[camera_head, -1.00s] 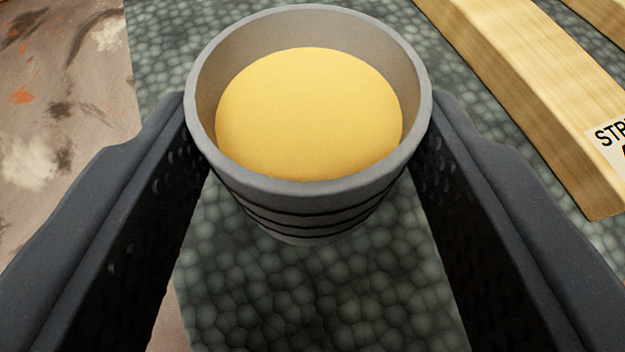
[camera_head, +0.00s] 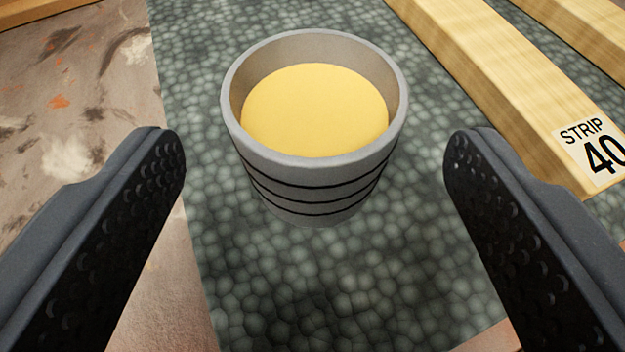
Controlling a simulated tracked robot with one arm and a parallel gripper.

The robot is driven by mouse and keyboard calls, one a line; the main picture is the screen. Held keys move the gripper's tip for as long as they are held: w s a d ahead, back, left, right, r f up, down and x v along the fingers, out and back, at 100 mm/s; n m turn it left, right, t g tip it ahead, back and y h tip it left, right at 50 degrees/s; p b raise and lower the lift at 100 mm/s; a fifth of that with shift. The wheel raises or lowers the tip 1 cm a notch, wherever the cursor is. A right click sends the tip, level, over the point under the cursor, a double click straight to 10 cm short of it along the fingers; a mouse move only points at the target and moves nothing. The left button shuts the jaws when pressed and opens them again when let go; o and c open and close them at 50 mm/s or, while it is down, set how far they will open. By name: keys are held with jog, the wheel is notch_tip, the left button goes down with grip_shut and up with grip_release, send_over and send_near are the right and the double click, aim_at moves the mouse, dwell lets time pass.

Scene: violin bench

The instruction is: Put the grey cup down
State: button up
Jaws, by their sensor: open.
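The grey cup (camera_head: 315,180) stands upright on a green-grey pebbled mat (camera_head: 330,290). It has dark rings around its side and holds a yellow filling (camera_head: 315,110). My gripper (camera_head: 315,160) is open, with one dark finger on each side of the cup. There is a clear gap between each finger and the cup, and neither touches it. The cup's base shows on the mat, and nothing hides the cup.
A pale wooden strip (camera_head: 490,80) with a label reading "STRIP 40" (camera_head: 592,150) lies to the right of the cup. Another wooden piece (camera_head: 590,30) lies at the top right. A stained, paint-marked surface (camera_head: 80,120) is on the left. The mat in front of the cup is bare.

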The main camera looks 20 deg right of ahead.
jog(key=p+v, duration=0.1)
jog(key=v, duration=0.8)
jog(key=shift+s+p, duration=0.35)
jog(key=shift+p, duration=0.05)
jog(key=shift+a+r, duration=0.1)
jog(key=w+a+r+n, duration=0.1)
jog(key=w+a+r, duration=0.1)
jog(key=a+r, duration=0.5)
jog(key=w+a+r, duration=0.2)
jog(key=a+r, duration=0.1)
jog(key=r, duration=0.8)
jog(key=w+a+r+n, duration=0.1)
jog(key=w+a+r, duration=0.1)
jog(key=a+r, duration=0.45)
jog(key=s+a+r+t+y, duration=0.1)
jog(key=s+a+r, duration=0.3)
jog(key=a+r, duration=0.4)
jog(key=s+a+r+n+t+y, duration=0.1)
jog(key=s+a+r+y, duration=0.2)
jog(key=r, duration=1)
jog(key=s+a, duration=0.2)
jog(key=a, duration=0.3)
jog(key=shift+a+n+t, duration=0.2)
jog(key=shift+n+t, duration=0.1)
